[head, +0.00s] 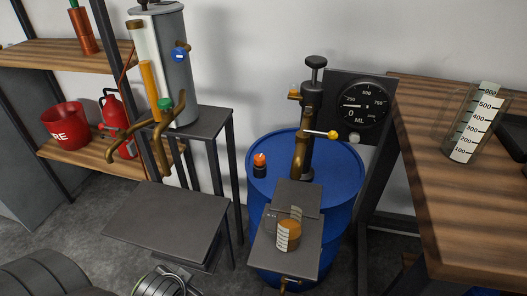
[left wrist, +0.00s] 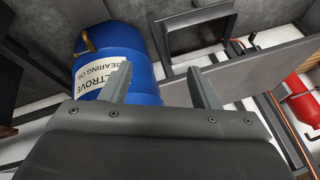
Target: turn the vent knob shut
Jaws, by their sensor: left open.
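Several knobs show in the head view, and none is labelled as the vent. A small orange-red knob on a black base (head: 260,165) stands on top of the blue drum (head: 330,190), left of the hand pump (head: 308,110). A blue knob (head: 179,55) and a green knob (head: 165,103) are on the grey cylinder dispenser (head: 177,70). I cannot tell the setting of any knob. My left gripper (left wrist: 162,85) is open and empty in the left wrist view, with the drum beyond its left finger. It touches no knob there. My right gripper is not in view.
A measuring cup with brown liquid (head: 288,236) sits on a grey shelf before the drum. A dial gauge (head: 363,104) is behind the pump. A wooden bench (head: 450,210) with a graduated beaker (head: 474,125) is at right. A red bucket (head: 65,126) is at left.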

